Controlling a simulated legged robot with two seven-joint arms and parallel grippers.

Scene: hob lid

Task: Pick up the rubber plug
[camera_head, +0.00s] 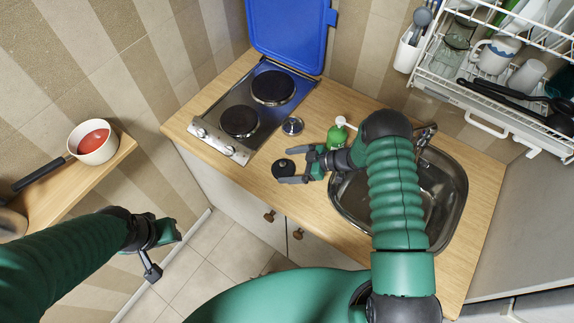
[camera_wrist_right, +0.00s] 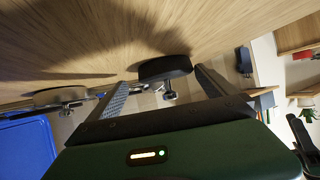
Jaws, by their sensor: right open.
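The rubber plug (camera_head: 283,167) is a small black disc with a knob, lying on the wooden worktop left of the sink. My right gripper (camera_head: 292,165) is open, with its fingers on either side of the plug at worktop height. In the right wrist view the plug (camera_wrist_right: 165,67) shows between the spread fingertips (camera_wrist_right: 161,80), with a visible gap at the left finger. Contact at the right finger cannot be told. My left gripper (camera_head: 160,253) looks open and empty, over the floor at the lower left.
A hob (camera_head: 255,105) with a raised blue lid (camera_head: 290,32) stands behind left. A metal disc (camera_head: 292,125) and a green bottle (camera_head: 336,134) are near the plug. A saucepan (camera_head: 93,142) sits on a left shelf.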

